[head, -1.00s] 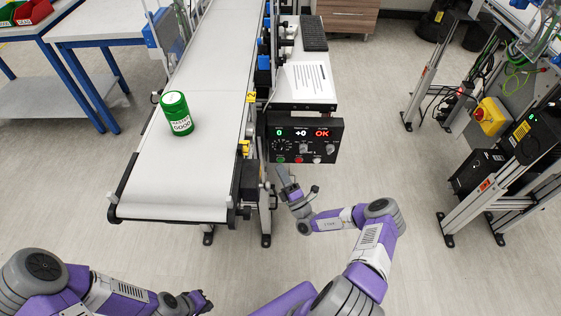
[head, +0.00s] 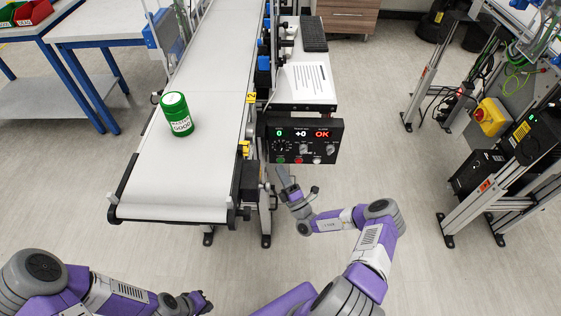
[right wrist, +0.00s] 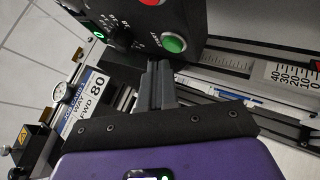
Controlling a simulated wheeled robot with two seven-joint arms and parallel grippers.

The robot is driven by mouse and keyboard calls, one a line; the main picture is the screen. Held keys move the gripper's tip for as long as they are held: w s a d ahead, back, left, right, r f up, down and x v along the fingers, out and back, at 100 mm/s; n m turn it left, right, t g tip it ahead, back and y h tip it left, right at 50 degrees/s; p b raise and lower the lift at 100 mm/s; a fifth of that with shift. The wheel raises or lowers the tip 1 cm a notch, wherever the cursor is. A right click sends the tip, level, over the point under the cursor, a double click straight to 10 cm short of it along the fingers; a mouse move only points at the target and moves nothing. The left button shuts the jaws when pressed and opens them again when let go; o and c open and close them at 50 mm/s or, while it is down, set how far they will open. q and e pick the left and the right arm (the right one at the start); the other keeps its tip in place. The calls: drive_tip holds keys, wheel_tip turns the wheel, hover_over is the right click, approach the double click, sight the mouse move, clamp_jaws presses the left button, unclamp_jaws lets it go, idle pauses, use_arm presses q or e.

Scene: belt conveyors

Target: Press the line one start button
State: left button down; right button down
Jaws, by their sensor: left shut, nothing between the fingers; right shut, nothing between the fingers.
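My left gripper (head: 205,301) is shut and empty, low in front of the belt.
A red button (head: 298,160) sits right of the green one. A green can (head: 176,114) stands on the white belt (head: 185,182). A sheet of paper (head: 307,82) lies above the panel. A metal frame with equipment (head: 500,175) stands at the right. The floor between is clear.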

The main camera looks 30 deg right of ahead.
drive_tip(key=shift+w, duration=0.1)
idle(0.7)
drive_tip(key=shift+w+d, duration=0.2)
drive_tip(key=shift+w, duration=0.1)
